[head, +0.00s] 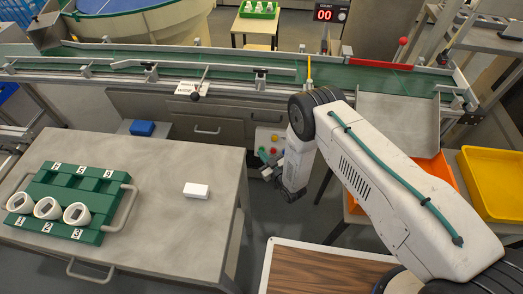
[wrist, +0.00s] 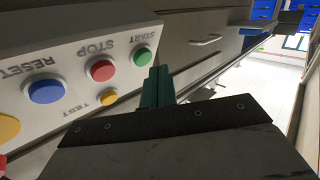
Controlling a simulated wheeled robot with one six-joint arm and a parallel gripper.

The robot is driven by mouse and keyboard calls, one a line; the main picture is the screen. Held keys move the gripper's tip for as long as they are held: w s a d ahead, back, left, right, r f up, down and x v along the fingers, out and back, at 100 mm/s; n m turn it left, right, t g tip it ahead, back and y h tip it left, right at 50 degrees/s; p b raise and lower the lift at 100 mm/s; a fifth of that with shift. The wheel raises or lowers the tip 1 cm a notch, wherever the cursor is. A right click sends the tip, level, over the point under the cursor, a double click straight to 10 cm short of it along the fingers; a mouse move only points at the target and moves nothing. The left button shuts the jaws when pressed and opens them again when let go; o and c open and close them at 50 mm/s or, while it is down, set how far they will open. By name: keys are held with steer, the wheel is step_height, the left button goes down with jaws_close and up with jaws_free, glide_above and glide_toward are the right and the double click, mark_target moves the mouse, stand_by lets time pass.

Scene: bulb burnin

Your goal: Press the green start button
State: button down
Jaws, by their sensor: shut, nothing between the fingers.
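The green start button (wrist: 142,56) is on a pale panel (wrist: 60,30) in the wrist view, under the label START, which appears upside down. My gripper's green fingers (wrist: 159,76) are together and empty. Their tips show just right of and below the start button in the picture. I cannot tell whether they touch the panel. In the head view my gripper (head: 266,158) is low beside the panel (head: 264,135), and the arm hides part of it; the green button cannot be made out there.
A red STOP button (wrist: 101,70), blue RESET button (wrist: 46,91) and small yellow TEST button (wrist: 108,97) sit close by. A conveyor (head: 240,67) runs behind.

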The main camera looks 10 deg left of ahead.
steer(key=shift+s+d+r, duration=0.1)
steer(key=shift+s+r, duration=0.3)
steer(key=shift+s, duration=0.3)
steer(key=shift+s+a+r, duration=0.1)
steer(key=shift+s+r, duration=0.35)
steer(key=shift+s, duration=0.3)
steer(key=shift+s+d+r, duration=0.1)
steer(key=shift+s+r, duration=0.3)
steer(key=shift+s, duration=0.3)
steer(key=shift+f, duration=0.1)
